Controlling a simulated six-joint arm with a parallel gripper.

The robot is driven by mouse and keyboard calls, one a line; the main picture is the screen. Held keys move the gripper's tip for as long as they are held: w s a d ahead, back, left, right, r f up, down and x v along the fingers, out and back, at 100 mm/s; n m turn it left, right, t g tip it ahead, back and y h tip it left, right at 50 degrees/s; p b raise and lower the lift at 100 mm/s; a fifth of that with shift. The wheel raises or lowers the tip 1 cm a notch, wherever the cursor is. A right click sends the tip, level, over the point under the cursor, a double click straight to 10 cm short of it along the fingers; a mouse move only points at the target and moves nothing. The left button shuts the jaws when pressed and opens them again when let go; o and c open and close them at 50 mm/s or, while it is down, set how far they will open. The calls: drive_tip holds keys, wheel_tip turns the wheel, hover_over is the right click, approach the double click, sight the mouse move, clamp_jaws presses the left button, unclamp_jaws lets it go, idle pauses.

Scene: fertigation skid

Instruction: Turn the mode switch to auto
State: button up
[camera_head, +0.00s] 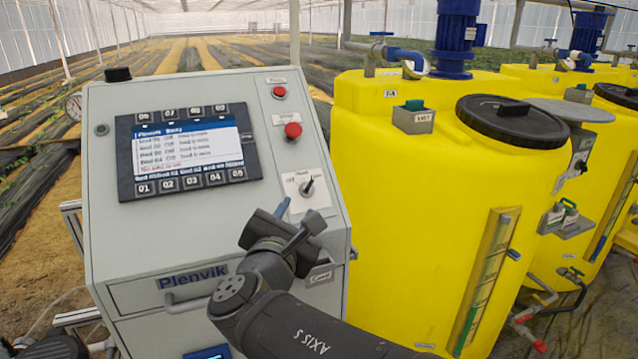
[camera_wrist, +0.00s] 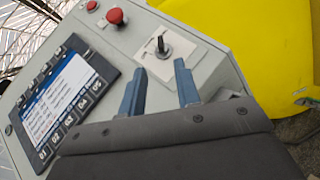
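The mode switch (camera_head: 308,187) is a small black knob on a white plate on the sloped face of the grey control cabinet (camera_head: 235,240). Its lever leans slightly to the upper right in the head view; the plate's lettering is too small to read. In the wrist view the mode switch (camera_wrist: 161,47) stands just beyond my fingertips, roughly between them. My gripper (camera_head: 298,213) is below the switch in the head view, apart from it. In the wrist view my gripper (camera_wrist: 159,67) has its two blue fingers spread with nothing between them.
Two red buttons, an upper one (camera_head: 280,92) and a larger one (camera_head: 293,131), sit above the switch. A display panel (camera_head: 188,152) is to the left. A yellow tank (camera_head: 400,200) stands close on the right. A drawer handle (camera_head: 195,301) sticks out below.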

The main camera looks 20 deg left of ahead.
sight(309, 186)
drive_tip(key=x, duration=1.1)
drive_tip(key=shift+w, duration=0.35)
